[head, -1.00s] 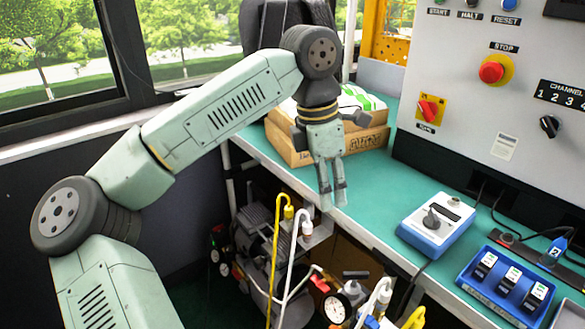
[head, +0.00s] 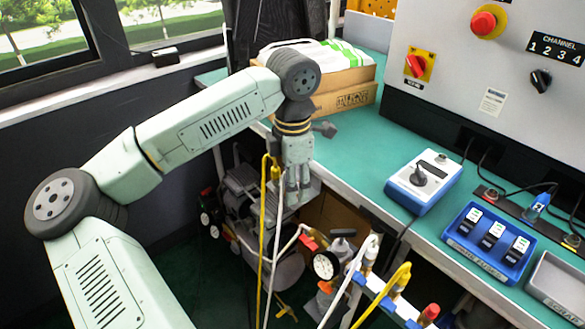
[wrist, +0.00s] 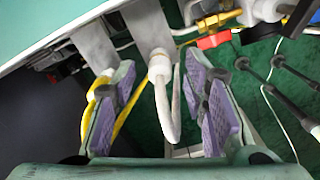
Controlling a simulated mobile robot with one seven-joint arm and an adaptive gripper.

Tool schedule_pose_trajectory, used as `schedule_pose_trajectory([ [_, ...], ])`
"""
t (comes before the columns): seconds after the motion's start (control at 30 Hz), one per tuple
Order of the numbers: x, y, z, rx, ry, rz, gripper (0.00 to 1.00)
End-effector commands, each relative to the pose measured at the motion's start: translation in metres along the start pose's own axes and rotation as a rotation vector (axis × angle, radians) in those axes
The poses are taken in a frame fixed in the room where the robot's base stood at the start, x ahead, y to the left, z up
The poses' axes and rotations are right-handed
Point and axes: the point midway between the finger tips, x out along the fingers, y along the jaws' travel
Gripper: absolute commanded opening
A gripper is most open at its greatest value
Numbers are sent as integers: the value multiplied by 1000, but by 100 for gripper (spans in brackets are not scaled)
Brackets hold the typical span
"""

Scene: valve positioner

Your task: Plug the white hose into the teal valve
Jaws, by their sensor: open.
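The white hose (head: 275,215) hangs beside the yellow hose (head: 262,215) at the bench's front edge. My gripper (head: 298,190) points down by the hose tops. In the wrist view my gripper (wrist: 162,85) is open, with purple pads to either side of the white hose (wrist: 170,110) and its pale end fitting (wrist: 159,66). I cannot tell whether either pad touches it. The yellow hose (wrist: 92,105) passes outside the left finger. I cannot pick out a teal valve for certain in either view.
A gauge (head: 326,265) and a red-handled fitting (wrist: 213,40) are close by on the right. Another white hose (head: 350,280) and another yellow hose (head: 388,290) loop below the bench front. A blue-and-white control box (head: 424,180) and a blue tray (head: 490,240) stand on the green bench.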

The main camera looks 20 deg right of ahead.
Motion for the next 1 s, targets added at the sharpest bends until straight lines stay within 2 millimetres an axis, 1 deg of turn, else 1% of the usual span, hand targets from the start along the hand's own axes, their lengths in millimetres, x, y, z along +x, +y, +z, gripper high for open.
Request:
schedule_pose_trajectory([
  [0.1, 3, 0, 0, 0, -1, 1, 40],
  [0.33, 4, 0, 0, 0, -1, 1, 40],
  [0.9, 3, 0, 0, 0, -1, 1, 2],
  [0.93, 3, 0, 0, 0, -1, 1, 0],
  [1.0, 3, 0, 0, 0, -1, 1, 0],
])
